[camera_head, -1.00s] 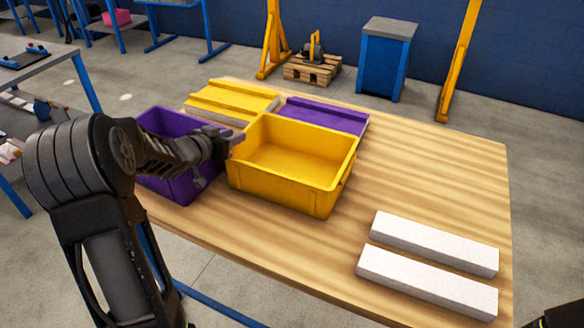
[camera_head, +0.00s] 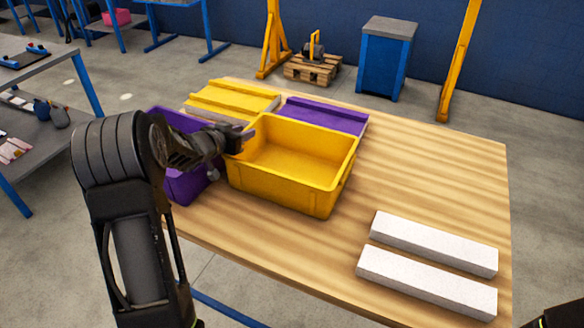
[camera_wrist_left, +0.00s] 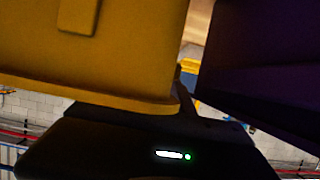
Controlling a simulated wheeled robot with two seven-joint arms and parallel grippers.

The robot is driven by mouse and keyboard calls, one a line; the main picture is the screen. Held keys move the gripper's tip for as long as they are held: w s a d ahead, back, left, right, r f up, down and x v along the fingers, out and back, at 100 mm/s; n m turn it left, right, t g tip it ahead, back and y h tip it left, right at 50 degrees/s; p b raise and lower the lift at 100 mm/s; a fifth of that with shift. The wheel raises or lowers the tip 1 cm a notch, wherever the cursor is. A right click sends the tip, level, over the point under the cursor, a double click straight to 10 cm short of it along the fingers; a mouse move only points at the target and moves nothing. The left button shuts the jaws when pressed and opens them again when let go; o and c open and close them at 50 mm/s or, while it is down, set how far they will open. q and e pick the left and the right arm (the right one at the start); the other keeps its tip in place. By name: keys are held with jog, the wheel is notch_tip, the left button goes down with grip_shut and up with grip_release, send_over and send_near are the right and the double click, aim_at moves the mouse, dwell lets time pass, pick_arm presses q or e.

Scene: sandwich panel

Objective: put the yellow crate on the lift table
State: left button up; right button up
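The yellow crate (camera_head: 290,182) stands upright and empty on the wooden table (camera_head: 440,180), just right of the purple crate (camera_head: 185,185). My left gripper (camera_head: 241,139) is at the yellow crate's upper left rim. In the left wrist view the yellow crate's wall (camera_wrist_left: 90,60) fills the left and the dark purple crate (camera_wrist_left: 265,70) the right. One dark finger shows in the gap between them; the other is hidden, so I cannot tell whether the gripper is closed on the rim. I cannot identify a lift table.
A yellow lid (camera_head: 232,100) and a purple lid (camera_head: 325,115) lie behind the crates. Two white bars (camera_head: 434,243) (camera_head: 427,281) lie at the front right. The table's right middle is clear. A blue cabinet (camera_head: 385,65) and a pallet (camera_head: 312,70) stand on the floor beyond.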

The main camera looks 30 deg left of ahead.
pick_arm(q)
jog(key=shift+c, duration=0.2)
grip_shut()
jog(key=shift+r, duration=0.1)
dwell(1.0)
